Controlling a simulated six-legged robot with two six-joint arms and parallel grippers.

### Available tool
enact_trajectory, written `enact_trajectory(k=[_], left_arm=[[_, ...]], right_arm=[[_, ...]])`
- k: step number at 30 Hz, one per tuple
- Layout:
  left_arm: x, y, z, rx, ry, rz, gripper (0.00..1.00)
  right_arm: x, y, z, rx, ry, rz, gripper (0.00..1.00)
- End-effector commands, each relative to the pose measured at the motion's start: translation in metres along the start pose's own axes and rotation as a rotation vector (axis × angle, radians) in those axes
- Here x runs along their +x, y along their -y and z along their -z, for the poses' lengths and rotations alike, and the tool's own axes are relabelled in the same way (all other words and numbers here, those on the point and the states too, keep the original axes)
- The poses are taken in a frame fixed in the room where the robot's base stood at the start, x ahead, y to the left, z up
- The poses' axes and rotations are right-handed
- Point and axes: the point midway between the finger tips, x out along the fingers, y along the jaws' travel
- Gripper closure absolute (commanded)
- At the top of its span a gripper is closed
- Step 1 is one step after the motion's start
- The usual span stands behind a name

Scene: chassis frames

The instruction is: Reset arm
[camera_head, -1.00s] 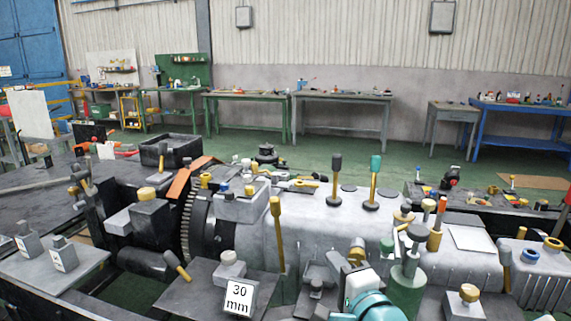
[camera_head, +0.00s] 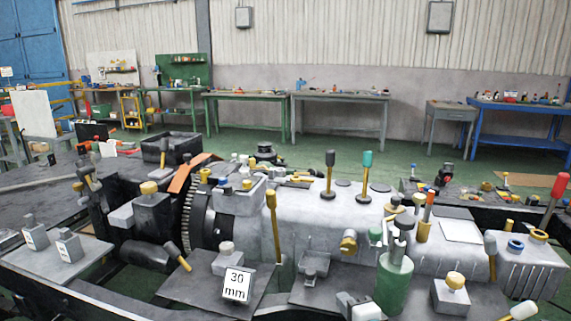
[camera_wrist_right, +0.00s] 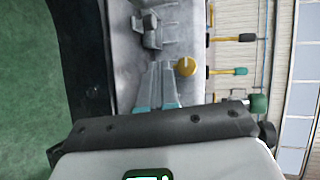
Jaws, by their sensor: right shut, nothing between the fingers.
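My right gripper (camera_head: 354,303) shows only in part at the bottom edge of the head view, as a pale shape in front of the grey machine (camera_head: 298,225). In the right wrist view its two grey and teal fingers (camera_wrist_right: 158,70) are together with nothing between them. They point toward a grey bracket (camera_wrist_right: 147,28) and a yellow knob (camera_wrist_right: 185,66). The same bracket (camera_head: 312,263) and knob (camera_head: 348,241) show in the head view, above the gripper. My left gripper is in neither view.
A green cylinder (camera_head: 394,284) stands just right of my right gripper. A "30 mm" block (camera_head: 237,284) and a yellow-knobbed block (camera_head: 455,293) sit on dark plates. Upright levers (camera_head: 329,175) rise from the machine. Workbenches (camera_head: 340,98) line the far wall beyond green floor.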

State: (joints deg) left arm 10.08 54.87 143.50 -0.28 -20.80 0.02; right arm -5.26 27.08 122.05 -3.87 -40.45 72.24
Motion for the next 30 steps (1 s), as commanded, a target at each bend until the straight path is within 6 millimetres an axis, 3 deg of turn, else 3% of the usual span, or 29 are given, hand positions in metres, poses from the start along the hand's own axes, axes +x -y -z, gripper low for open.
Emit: enact_trajectory(k=[5, 8, 12, 15, 18, 21, 24, 27, 30], left_arm=[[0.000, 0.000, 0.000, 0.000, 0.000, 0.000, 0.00], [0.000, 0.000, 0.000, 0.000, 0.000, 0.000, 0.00], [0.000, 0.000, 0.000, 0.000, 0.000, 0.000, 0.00], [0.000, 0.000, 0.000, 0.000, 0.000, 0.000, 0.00], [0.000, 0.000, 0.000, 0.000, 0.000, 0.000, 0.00], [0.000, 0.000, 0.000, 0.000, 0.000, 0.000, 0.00], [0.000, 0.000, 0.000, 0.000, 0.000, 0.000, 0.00], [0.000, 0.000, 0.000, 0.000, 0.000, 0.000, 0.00], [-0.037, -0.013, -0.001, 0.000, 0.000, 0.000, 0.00]], right_arm=[[-0.002, -0.093, 0.006, 0.003, 0.003, -0.199, 1.00], [-0.016, -0.165, 0.003, -0.031, 0.029, -0.360, 1.00], [-0.063, -0.272, -0.014, -0.141, 0.141, -0.629, 1.00], [-0.106, -0.329, -0.033, -0.245, 0.277, -0.785, 1.00], [-0.148, -0.366, -0.053, -0.361, 0.441, -0.892, 1.00], [-0.185, -0.385, -0.072, -0.507, 0.631, -0.940, 1.00], [-0.204, -0.388, -0.080, -0.655, 0.780, -0.924, 1.00], [-0.208, -0.390, -0.082, -0.803, 0.894, -0.873, 1.00], [-0.217, -0.352, -0.082, -0.807, 0.892, -0.870, 1.00]])
